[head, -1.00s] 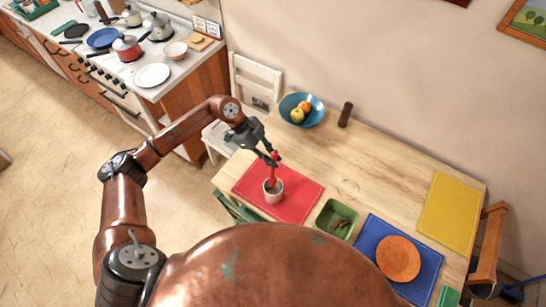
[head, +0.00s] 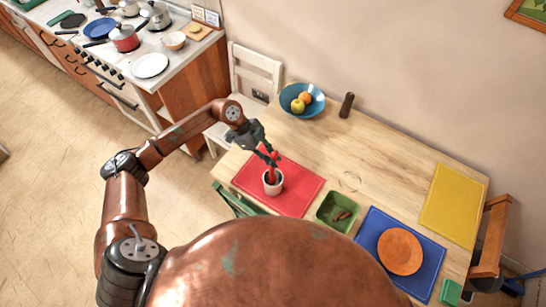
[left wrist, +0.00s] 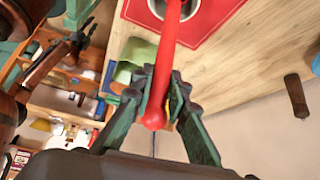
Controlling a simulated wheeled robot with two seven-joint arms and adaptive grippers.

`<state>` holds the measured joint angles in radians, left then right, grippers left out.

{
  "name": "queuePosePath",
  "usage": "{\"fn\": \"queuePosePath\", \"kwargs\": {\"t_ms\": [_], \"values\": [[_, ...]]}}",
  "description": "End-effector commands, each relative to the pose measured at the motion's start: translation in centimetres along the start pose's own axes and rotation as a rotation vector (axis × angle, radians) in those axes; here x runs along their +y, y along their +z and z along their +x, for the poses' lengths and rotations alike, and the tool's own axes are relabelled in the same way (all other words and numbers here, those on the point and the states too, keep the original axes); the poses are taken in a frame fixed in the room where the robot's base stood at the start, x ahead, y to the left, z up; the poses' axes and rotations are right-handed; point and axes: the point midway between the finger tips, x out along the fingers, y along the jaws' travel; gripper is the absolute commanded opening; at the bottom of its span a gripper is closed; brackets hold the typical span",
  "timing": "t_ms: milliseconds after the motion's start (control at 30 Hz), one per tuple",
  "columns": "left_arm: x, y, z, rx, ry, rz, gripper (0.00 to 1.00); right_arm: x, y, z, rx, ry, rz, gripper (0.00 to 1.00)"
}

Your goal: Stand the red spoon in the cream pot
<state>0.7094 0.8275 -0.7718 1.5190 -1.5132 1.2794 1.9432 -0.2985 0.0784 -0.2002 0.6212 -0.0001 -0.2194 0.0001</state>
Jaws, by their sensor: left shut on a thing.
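The cream pot (head: 273,187) stands on the red mat (head: 302,195) near the table's left end. The red spoon (head: 272,172) is upright, slightly tilted, its lower end inside the pot's mouth. My left gripper (head: 269,156) is above the pot, shut on the spoon near its upper end. In the left wrist view, the spoon (left wrist: 171,45) runs between the fingers (left wrist: 160,88) towards the pot (left wrist: 184,10), which is cut off by the top edge. Whether the spoon touches the pot's bottom is hidden. My right gripper is out of view.
A green bin (head: 323,213) holding small brown things stands right of the red mat. A blue fruit bowl (head: 286,105) and a dark mill (head: 346,106) stand behind. An orange plate (head: 399,251) lies on the blue mat (head: 437,263). The table's middle is clear.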

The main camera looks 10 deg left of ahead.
Motion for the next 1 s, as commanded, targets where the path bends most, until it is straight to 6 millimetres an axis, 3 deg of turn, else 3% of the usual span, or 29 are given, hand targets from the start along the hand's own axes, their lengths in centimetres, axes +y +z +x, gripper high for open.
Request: {"fn": "queuePosePath", "kwargs": {"t_ms": [233, 267, 533, 833, 1000], "values": [[0.0, 0.0, 0.0, 0.000, 0.000, 0.000, 0.00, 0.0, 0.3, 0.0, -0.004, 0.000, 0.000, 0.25], [0.0, 0.0, 0.0, 0.000, 0.000, 0.000, 0.16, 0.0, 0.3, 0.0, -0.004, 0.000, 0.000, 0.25], [0.0, 0.0, 0.0, 0.000, 0.000, 0.000, 0.35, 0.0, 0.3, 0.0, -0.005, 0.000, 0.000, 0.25], [0.0, 0.0, -0.1, 0.000, -0.001, 0.000, 0.35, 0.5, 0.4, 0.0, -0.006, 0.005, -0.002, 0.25], [-0.1, 0.1, -1.9, -0.002, -0.003, 0.000, 0.35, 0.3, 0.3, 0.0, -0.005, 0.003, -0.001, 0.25]]}}
